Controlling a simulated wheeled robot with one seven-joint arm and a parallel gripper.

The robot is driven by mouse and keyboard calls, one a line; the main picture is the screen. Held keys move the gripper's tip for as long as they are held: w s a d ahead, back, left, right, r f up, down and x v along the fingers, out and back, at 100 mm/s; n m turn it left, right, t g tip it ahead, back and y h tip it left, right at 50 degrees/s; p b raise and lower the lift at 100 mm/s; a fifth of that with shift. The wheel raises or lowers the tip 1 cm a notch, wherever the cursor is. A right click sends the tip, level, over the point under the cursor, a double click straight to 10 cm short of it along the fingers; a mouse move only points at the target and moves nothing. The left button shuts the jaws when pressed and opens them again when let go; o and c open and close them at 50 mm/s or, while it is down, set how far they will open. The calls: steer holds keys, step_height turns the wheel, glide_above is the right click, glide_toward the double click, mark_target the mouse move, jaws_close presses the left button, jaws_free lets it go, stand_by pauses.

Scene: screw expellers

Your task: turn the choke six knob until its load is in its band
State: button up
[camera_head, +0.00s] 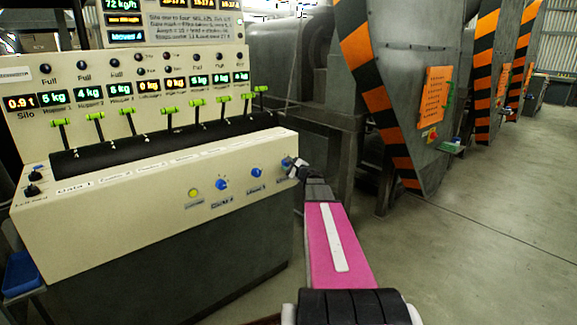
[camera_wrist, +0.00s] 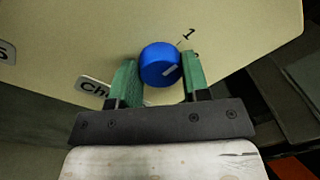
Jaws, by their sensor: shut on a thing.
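A blue knob (camera_wrist: 161,64) with a white pointer mark sits on the cream panel in the wrist view. Its mark points down and right. A "1" is printed above right of it, and a label starting "Ch" (camera_wrist: 94,86) is partly hidden by a finger. My gripper (camera_wrist: 159,78) has its green fingers on either side of the knob, shut on it. In the head view my gripper (camera_head: 296,168) is at the right end of the console's sloped front and hides most of this knob.
Two more blue knobs (camera_head: 222,184) (camera_head: 256,172) and a yellow lamp (camera_head: 194,193) lie left of my gripper on the console. Several green-handled levers (camera_head: 169,111) stand above. Dark machinery is behind; open floor (camera_head: 450,250) lies right.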

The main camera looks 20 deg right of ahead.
steer(key=shift+n, duration=0.4)
steer(key=o, duration=0.9)
steer(key=v, duration=1.1)
steer(key=shift+w, duration=0.1)
